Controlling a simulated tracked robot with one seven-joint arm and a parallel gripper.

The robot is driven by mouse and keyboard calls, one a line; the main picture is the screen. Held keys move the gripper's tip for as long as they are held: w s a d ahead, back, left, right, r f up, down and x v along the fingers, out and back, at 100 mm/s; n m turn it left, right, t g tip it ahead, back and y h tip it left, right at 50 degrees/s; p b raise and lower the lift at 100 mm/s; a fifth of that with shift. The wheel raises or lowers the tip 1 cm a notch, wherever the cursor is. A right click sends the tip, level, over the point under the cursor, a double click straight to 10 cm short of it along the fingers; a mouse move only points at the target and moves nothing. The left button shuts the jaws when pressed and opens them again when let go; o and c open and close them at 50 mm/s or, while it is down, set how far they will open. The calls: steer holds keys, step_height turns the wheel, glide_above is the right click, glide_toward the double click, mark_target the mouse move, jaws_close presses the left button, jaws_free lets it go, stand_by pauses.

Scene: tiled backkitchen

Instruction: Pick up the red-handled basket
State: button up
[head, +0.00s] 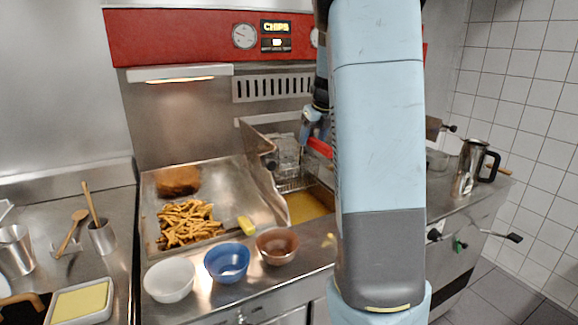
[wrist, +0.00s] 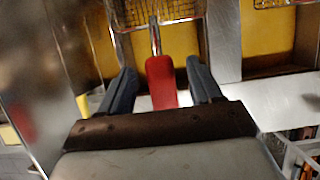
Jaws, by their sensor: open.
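The red handle (wrist: 161,82) of the wire basket lies between the two fingers of my gripper (wrist: 162,88) in the wrist view. The fingers are apart, with a gap showing on each side of the handle. The basket's wire mesh (wrist: 160,10) is at the top of the wrist view, above yellow oil. In the head view the basket (head: 287,170) hangs over the fryer's oil, and part of its red handle (head: 320,147) shows. My gripper (head: 312,125) is there at the handle, partly hidden by my arm.
Left of the fryer, a metal tray holds chips (head: 188,222) and a brown piece (head: 178,180). A white bowl (head: 169,281), a blue bowl (head: 227,262) and a brown bowl (head: 276,246) stand along the front edge. A steel jug (head: 470,168) stands on the right counter.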

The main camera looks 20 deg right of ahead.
steer(key=shift+x, duration=1.45)
jaws_close()
